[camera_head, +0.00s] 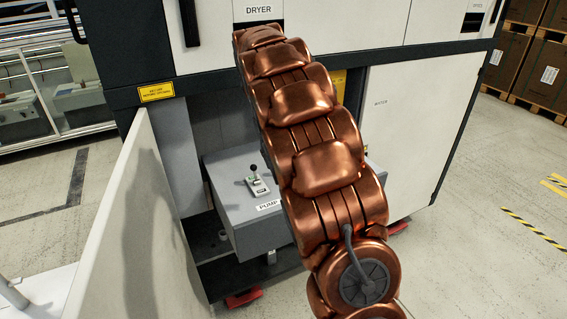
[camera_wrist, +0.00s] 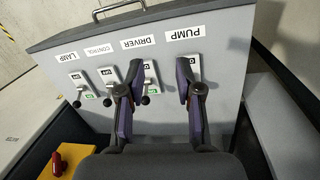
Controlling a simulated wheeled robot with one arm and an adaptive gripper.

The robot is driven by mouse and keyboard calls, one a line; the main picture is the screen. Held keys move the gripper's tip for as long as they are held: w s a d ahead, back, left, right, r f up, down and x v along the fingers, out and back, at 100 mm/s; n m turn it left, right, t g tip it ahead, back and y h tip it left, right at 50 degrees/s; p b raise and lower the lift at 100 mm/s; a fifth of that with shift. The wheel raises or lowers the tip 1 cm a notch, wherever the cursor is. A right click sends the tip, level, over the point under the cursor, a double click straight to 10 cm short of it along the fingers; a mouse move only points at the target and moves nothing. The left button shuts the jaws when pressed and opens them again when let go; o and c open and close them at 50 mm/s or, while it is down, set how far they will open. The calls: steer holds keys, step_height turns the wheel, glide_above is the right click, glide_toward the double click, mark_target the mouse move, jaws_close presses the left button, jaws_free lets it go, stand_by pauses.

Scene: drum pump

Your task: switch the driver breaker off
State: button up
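The wrist view shows a grey panel with a row of breakers labelled LAMP, CONTROL, DRIVER and PUMP. The driver breaker (camera_wrist: 151,72) is a pale plate with a dark-knobbed lever, a green mark showing near the knob. The knob sits close to the inner side of the left finger; I cannot tell whether they touch. My gripper (camera_wrist: 160,92) is open, its two purple-padded fingers apart over the panel. The right finger partly covers the pump breaker (camera_wrist: 195,66). In the head view my arm hides the driver breaker and my gripper.
The control breaker (camera_wrist: 107,76) and lamp breaker (camera_wrist: 80,79) stand left of the fingers. A red knob on a yellow box (camera_wrist: 57,164) is at lower left. In the head view, the pump breaker (camera_head: 257,184) shows beside my arm, and an open white door (camera_head: 140,225) stands left.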

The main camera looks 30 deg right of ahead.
steer(key=shift+t, duration=0.3)
steer(key=w+d+f, duration=0.2)
steer(key=w+d, duration=0.1)
steer(key=w+d+f+p, duration=0.1)
steer(key=w+d+f, duration=0.1)
steer(key=w+d, duration=0.1)
steer(key=w+d+f+p, duration=0.1)
steer(key=w+d+f, duration=0.1)
steer(key=w, duration=0.3)
steer(key=shift+w+d, duration=0.25)
steer(key=shift+d, duration=0.35)
steer(key=shift+d+f+p, duration=0.15)
steer(key=shift+f+p, duration=0.55)
steer(key=shift+f, duration=1.25)
steer(key=shift+d+f+p, duration=0.15)
steer(key=shift+f+p, duration=0.55)
steer(key=shift+f, duration=1.2)
jaws_close()
